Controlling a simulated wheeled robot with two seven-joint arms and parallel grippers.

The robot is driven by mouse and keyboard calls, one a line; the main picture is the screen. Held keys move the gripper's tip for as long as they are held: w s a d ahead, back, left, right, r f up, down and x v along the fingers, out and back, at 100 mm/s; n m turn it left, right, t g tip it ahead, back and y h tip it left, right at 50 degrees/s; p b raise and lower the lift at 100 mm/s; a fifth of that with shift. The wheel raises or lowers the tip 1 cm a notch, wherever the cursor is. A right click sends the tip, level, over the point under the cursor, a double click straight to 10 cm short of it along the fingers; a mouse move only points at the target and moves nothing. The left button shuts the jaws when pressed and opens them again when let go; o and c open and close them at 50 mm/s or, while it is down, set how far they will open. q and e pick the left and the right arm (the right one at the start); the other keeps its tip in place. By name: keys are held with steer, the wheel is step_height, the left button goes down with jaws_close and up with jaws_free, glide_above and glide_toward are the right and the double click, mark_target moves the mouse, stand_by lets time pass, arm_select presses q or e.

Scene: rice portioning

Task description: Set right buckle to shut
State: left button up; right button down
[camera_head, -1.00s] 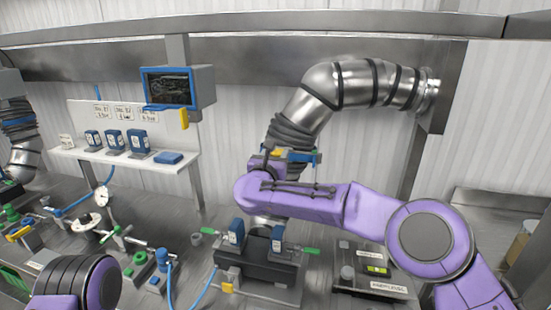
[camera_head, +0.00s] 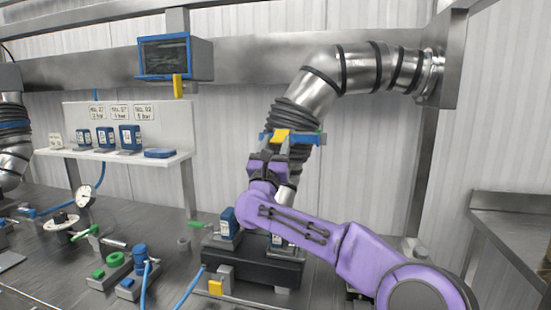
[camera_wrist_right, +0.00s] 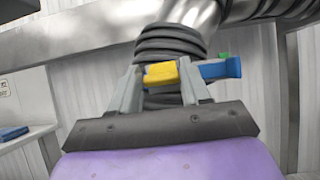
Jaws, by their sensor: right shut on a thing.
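The right buckle shows as a yellow block (camera_head: 281,136) with a blue bar (camera_head: 307,139) on its right, in front of the ribbed dark sleeve (camera_head: 296,115) of the bent steel duct. My right gripper (camera_head: 279,142) has come up from below and is shut on the yellow block. In the right wrist view, the yellow block (camera_wrist_right: 160,74) sits between the two grey fingers, and the blue bar (camera_wrist_right: 220,69) sticks out to the right past the right finger. Whether the buckle is latched cannot be told. My left gripper is not in view.
A dark block with blue units (camera_head: 255,268) stands on the bench below my right arm. A shelf (camera_head: 120,155) with blue boxes and a blue-framed screen (camera_head: 165,57) are at the left. Gauge, valves and blue hoses lie at the lower left.

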steer(key=shift+w+d+r, duration=0.1)
steer(key=shift+d, duration=0.15)
steer(key=shift+t+b, duration=0.3)
steer(key=shift+r, duration=0.1)
steer(key=c, duration=0.8)
jaws_free()
steer(key=shift+o, duration=1.4)
steer(key=shift+w+f, duration=0.2)
steer(key=shift+w, duration=0.05)
steer(key=shift+w+f, duration=0.15)
steer(key=shift+s+a+f+b, duration=0.2)
steer(key=shift+s+f+b, duration=0.1)
steer(key=shift+s+b, duration=0.1)
steer(key=b+v, duration=0.4)
steer(key=v, duration=0.5)
steer(key=shift+s+f, duration=0.15)
steer(key=shift+s, duration=0.05)
